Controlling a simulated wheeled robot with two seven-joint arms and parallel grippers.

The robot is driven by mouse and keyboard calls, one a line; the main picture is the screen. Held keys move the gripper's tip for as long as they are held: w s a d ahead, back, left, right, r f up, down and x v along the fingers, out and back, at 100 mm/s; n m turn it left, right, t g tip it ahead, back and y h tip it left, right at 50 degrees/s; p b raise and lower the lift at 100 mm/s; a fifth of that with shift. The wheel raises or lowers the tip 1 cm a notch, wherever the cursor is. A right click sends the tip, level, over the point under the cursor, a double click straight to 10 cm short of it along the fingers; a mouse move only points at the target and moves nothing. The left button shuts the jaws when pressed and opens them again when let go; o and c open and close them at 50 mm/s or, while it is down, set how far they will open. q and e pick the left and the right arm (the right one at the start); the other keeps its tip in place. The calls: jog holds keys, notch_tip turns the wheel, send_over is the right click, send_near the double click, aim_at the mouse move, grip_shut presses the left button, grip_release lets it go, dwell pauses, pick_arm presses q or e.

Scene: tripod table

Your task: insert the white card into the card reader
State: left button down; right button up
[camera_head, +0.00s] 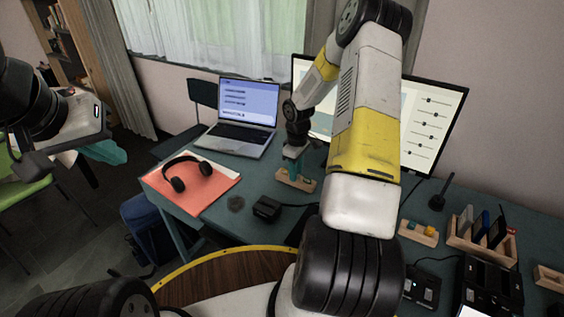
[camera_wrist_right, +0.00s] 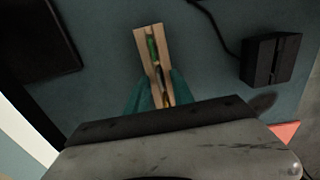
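My right gripper (camera_head: 292,162) is over a small wooden holder (camera_head: 284,182) on the desk. In the right wrist view its teal fingers (camera_wrist_right: 160,90) are apart, one on each side of the slotted holder (camera_wrist_right: 143,42). The slot holds a green piece and other thin, dark or brownish pieces; I cannot make out a white card there. A black slotted box, apparently the card reader (camera_head: 267,208), sits to the right of the holder in the wrist view (camera_wrist_right: 276,60), apart from it. My left gripper (camera_head: 105,150) is off the desk at far left; its fingers are unclear.
A wooden rack (camera_head: 482,252) with several upright cards, one pale (camera_head: 466,220), stands at right. Black devices (camera_head: 423,290) are near it. A laptop (camera_head: 240,118), monitor (camera_head: 435,125), and headphones (camera_head: 187,174) on a red folder (camera_head: 212,192) also occupy the desk. Cables run across it.

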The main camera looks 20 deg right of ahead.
grip_shut()
jog(key=shift+r, duration=0.1)
